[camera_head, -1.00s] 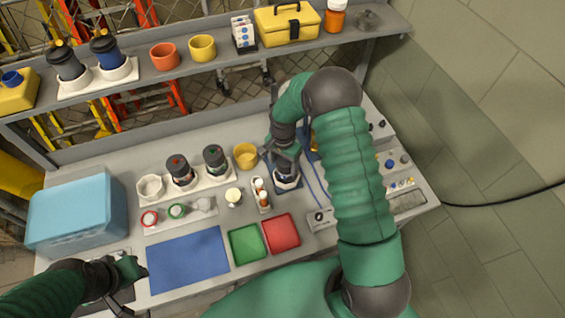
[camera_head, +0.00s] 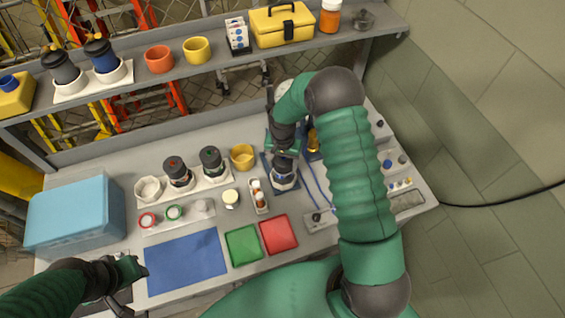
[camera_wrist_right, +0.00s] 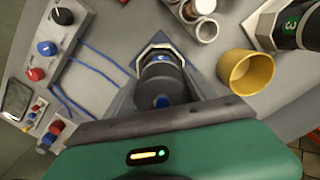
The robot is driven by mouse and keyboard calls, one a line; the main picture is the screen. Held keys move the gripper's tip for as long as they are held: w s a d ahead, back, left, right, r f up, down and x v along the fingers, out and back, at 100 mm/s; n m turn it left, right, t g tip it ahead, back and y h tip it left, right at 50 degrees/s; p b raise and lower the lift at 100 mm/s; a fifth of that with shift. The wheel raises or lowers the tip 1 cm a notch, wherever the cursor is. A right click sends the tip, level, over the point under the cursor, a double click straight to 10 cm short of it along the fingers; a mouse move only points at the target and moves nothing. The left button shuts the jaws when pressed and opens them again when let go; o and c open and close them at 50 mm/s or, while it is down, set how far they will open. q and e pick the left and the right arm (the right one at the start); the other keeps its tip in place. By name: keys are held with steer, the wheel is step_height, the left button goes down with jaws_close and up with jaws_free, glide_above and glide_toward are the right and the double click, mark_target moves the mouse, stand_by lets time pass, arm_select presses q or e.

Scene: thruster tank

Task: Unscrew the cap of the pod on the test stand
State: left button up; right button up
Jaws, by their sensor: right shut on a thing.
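The pod (camera_head: 284,181) stands upright in its pale collar on the test stand, right of the table's middle. In the right wrist view the dark pod (camera_wrist_right: 160,72) sits in a whitish angular collar, a blue spot on its near end. My right gripper (camera_head: 283,156) is above the pod, shut on its cap. The cap is mostly hidden by the gripper, and the fingertips are hard to make out. My left gripper (camera_head: 125,285) is low at the left, away from the pod, and its jaws are unclear.
A yellow cup (camera_head: 242,157) and a rack of small bottles (camera_head: 259,196) stand left of the stand. Two more dark pods (camera_head: 210,160) sit in a white holder. Blue cables (camera_wrist_right: 82,72) run beside a control panel (camera_wrist_right: 45,60). Green (camera_head: 243,245) and red (camera_head: 279,234) trays lie in front.

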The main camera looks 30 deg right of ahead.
steer(key=n, duration=0.5)
steer(key=shift+r+p, duration=0.15)
steer(key=shift+p, duration=0.25)
steer(key=n, duration=0.3)
steer(key=n+p, duration=0.1)
steer(key=n, duration=0.2)
steer(key=shift+w+a+n, duration=0.1)
steer(key=shift+w+n, duration=0.05)
steer(key=shift+n, duration=0.95)
steer(key=o, duration=1.1)
steer(key=shift+a, duration=0.1)
steer(key=shift+c, duration=0.2)
steer(key=shift+o, duration=1.4)
